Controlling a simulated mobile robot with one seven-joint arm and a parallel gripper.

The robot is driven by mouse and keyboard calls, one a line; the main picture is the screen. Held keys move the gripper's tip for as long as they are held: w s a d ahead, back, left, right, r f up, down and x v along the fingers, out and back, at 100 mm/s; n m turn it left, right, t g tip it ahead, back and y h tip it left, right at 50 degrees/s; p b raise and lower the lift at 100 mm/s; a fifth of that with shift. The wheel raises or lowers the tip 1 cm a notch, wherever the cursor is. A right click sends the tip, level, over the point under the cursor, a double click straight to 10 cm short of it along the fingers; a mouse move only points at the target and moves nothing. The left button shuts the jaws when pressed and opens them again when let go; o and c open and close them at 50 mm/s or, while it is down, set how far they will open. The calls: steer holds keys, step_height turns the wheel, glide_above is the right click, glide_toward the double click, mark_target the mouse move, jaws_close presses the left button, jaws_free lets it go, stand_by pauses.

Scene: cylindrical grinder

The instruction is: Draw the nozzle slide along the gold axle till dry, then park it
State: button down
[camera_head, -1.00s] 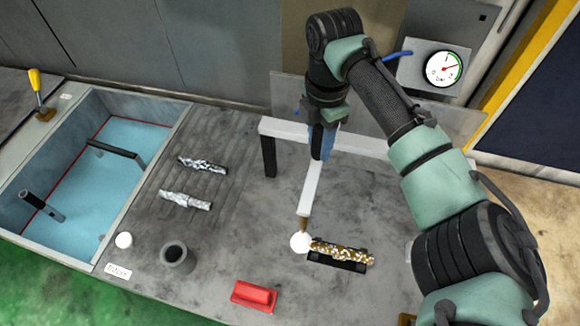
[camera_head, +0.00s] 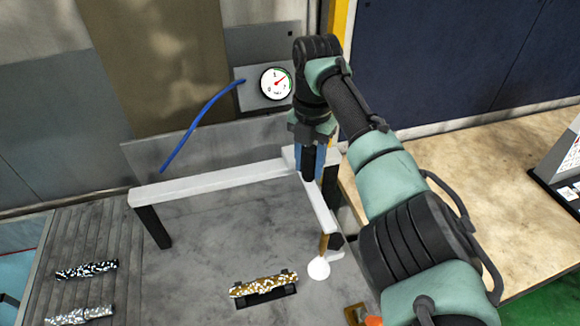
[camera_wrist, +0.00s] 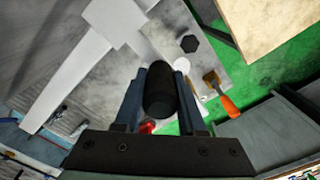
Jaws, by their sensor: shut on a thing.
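The gold axle (camera_head: 250,287) lies on a black cradle (camera_head: 266,297) at the lower middle of the head view; its gold surface has white speckles. The nozzle slide is a white bar (camera_head: 319,208) under the right end of the white rail (camera_head: 215,185), with a brass tip (camera_head: 323,246) pointing down. A white round blob (camera_head: 318,270) shows below the tip, right of the axle's end and apart from it. My gripper (camera_head: 312,172) is shut on the slide's black handle (camera_wrist: 160,92). The fingers hide part of the handle.
A pressure gauge (camera_head: 276,83) with a blue hose (camera_head: 203,122) is behind the rail. Two speckled silver axles (camera_head: 86,270) lie at left. A dark knob (camera_head: 336,241) is beside the brass tip. An orange-handled tool (camera_wrist: 224,101) lies near the bench edge.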

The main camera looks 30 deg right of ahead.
steer(key=shift+s+d, duration=0.1)
steer(key=shift+d, duration=0.2)
steer(key=shift+c, duration=2.4)
jaws_free()
steer(key=shift+a, duration=0.1)
steer(key=shift+r, duration=0.1)
step_height(320, 180, up, 13)
steer(key=b, duration=0.3)
